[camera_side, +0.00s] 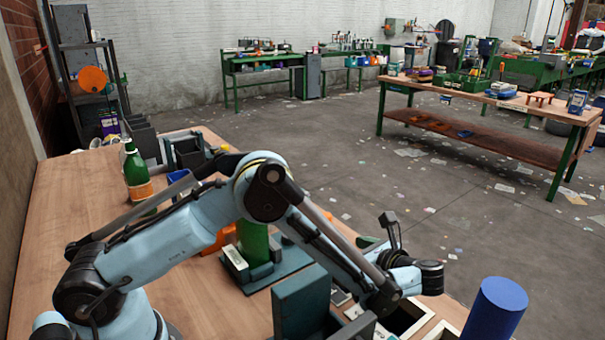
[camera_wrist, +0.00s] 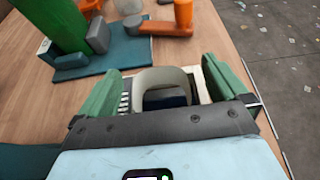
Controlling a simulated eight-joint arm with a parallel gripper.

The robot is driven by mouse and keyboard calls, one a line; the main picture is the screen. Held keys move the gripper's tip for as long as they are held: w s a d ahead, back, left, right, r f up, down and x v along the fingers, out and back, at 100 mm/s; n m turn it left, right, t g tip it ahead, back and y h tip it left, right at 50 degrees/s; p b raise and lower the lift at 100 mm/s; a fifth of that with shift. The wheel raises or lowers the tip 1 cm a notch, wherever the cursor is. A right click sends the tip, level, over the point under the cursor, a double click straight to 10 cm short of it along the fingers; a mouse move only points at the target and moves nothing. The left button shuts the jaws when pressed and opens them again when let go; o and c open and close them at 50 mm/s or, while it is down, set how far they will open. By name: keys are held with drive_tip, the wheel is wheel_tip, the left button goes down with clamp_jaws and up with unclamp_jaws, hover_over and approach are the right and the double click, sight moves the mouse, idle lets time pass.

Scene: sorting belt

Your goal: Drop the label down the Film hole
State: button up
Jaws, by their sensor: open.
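In the wrist view my gripper (camera_wrist: 161,72) is open, with its two green fingers wide apart. A pale grey-beige curved band (camera_wrist: 163,76), which looks like the label, shows between the fingers and touches neither clearly. It arches over a dark opening with a cream rim (camera_wrist: 204,92); how deep it sits in that opening I cannot tell. A striped black-and-white patch lies beside the left finger. In the side view cream-rimmed dark openings (camera_side: 410,316) show at the table's front right edge, below my wrist. The fingertips are hidden there, and I cannot read which hole is Film.
A green bottle (camera_side: 137,172) with an orange band stands at the table's left. A green upright cylinder (camera_side: 253,243) stands in a teal fixture (camera_side: 285,265) with an orange part. A teal block (camera_side: 301,300) and a blue cylinder (camera_side: 496,308) stand near the openings.

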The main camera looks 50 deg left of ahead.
wheel_tip(320, 180, up, 8)
drive_tip(key=s+a+r, duration=0.5)
drive_tip(key=r, duration=0.2)
drive_tip(key=s+a+r, duration=0.5)
drive_tip(key=r, duration=0.3)
drive_tip(key=shift+a+r, duration=0.15)
drive_tip(key=shift+a, duration=0.2)
idle(0.4)
drive_tip(key=s+d+f+n+t+h, duration=0.2)
drive_tip(key=f+n+h, duration=0.4)
drive_tip(key=n, duration=0.3)
drive_tip(key=s+d+f+n+t+h, duration=0.2)
drive_tip(key=d+f+n+t+h, duration=0.3)
drive_tip(key=d+n+h, duration=0.2)
drive_tip(key=shift+f+n+h, duration=0.3)
drive_tip(key=shift+f+n, duration=0.1)
drive_tip(key=shift+n, duration=0.6)
